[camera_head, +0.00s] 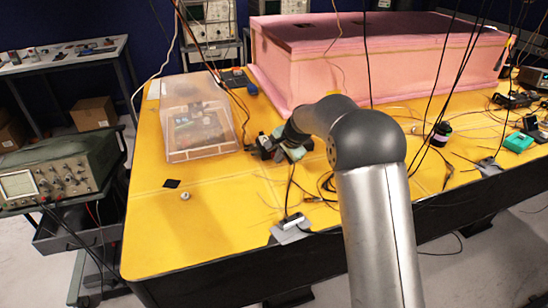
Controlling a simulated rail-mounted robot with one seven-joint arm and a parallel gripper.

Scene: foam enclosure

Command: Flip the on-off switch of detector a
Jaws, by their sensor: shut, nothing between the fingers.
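My gripper (264,148) is at the end of my arm, low over the yellow table, just right of a clear plastic box. It looks shut and empty, small and dark in this view. I cannot tell for sure which thing is detector a, and no on-off switch can be made out. A small device on a grey plate (290,223) stands at the table's front edge, below and right of my gripper and apart from it. A similar small device (487,163) stands at the front edge farther right. My arm hides part of the table between them.
The clear box (198,120) stands left of my gripper. A large pink foam enclosure (375,60) fills the back. Loose cables (325,187) lie on the table and hang from above. An oscilloscope (55,175) stands at left. The front-left yellow tabletop (165,235) is mostly clear.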

